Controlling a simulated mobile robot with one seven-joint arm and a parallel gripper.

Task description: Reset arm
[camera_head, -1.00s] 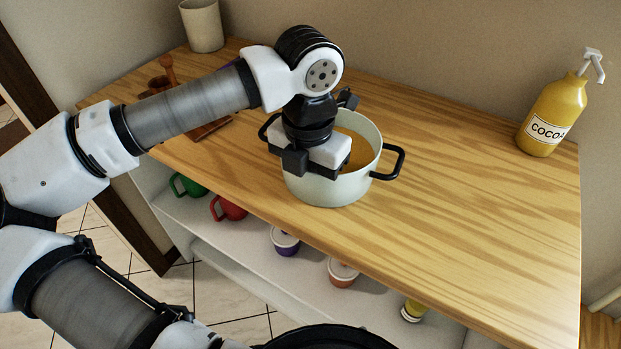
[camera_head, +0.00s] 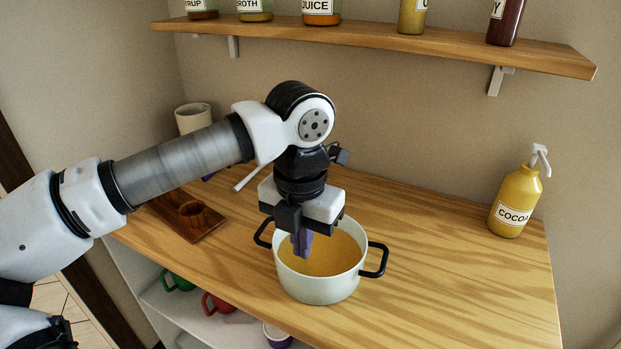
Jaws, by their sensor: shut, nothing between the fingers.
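My gripper (camera_head: 302,250) points down over the left part of the white pot (camera_head: 318,290). Its purple fingers are shut with nothing between them, and their tips show against the orange-brown liquid (camera_head: 335,255) in the pot. Whether the tips touch the liquid I cannot tell. The pot has two black handles and stands upright on the wooden counter (camera_head: 430,270). My arm reaches in from the left at about the height of the bottle.
A yellow cocoa pump bottle (camera_head: 515,205) stands at the right. A wall shelf (camera_head: 380,40) with several bottles hangs above. Mugs (camera_head: 178,282) sit below the counter.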

